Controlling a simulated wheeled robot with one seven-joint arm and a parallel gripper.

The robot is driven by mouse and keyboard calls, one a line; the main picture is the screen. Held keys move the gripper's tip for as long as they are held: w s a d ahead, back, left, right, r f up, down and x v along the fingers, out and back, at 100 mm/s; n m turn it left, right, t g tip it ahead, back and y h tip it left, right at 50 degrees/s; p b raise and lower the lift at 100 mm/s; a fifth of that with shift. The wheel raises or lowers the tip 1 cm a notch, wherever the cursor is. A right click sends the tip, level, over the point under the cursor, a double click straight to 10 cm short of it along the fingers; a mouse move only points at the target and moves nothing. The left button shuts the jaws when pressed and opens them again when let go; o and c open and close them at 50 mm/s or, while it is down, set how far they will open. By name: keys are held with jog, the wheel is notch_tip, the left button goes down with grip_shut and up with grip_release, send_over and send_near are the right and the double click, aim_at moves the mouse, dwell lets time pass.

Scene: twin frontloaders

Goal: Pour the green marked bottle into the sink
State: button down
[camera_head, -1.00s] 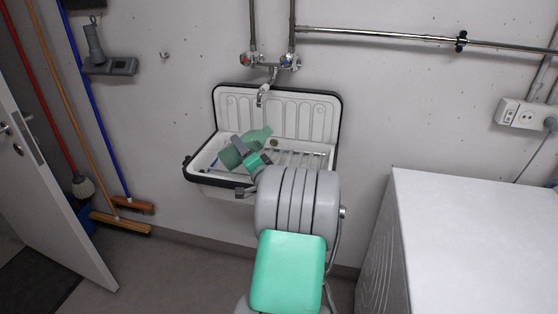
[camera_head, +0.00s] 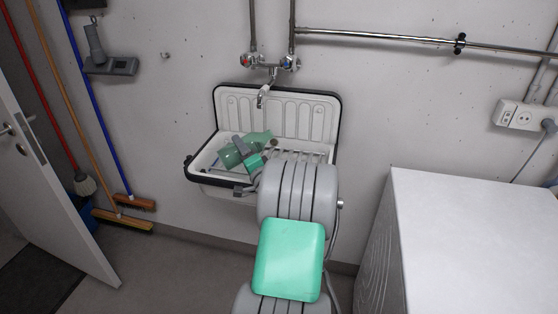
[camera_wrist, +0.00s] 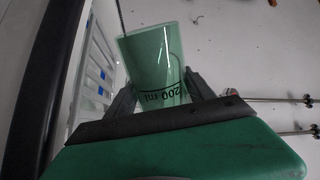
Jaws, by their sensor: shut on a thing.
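The bottle is translucent green with a dark "200 ml" mark, seen close up in the wrist view (camera_wrist: 152,58). In the head view the green bottle (camera_head: 229,157) is tilted well over, above the white sink basin (camera_head: 210,178). My gripper (camera_head: 244,151) is shut on the bottle, with a finger on each side of it in the wrist view (camera_wrist: 160,95). The fingers and my arm hide part of the bottle in the head view. I cannot see any liquid coming out.
The tap (camera_head: 262,97) hangs from the wall above the sink's back panel. A white-topped machine (camera_head: 480,235) stands to the right. Brooms (camera_head: 122,221) lean on the wall at the left, near an open door (camera_head: 45,190).

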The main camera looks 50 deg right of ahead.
aim_at(253, 142)
jog(key=shift+s+d+r+m+p, duration=0.15)
jog(key=shift+d+m+p, duration=0.3)
jog(key=shift+m, duration=0.45)
jog(key=shift+f+m, duration=0.75)
jog(key=shift+m, duration=0.15)
dwell(0.4)
jog(key=shift+r+h+p, duration=0.3)
jog(key=shift+p, duration=0.1)
jog(key=shift+s+d+r+m+p, duration=0.15)
jog(key=shift+r+m+p, duration=0.4)
jog(key=shift+m+p, duration=0.45)
jog(key=shift+s+d+m+g+p, duration=0.15)
jog(key=shift+d+m+p, duration=0.15)
jog(key=shift+m+p, duration=0.45)
jog(key=shift+s+d+m+g+p, duration=0.2)
jog(key=shift+m+p, duration=0.25)
jog(key=shift+m, duration=0.6)
jog(key=shift+s+d+r+m+p, duration=0.15)
jog(key=shift+d+r+m+p, duration=0.6)
jog(key=shift+m+p, duration=0.7)
dwell(0.9)
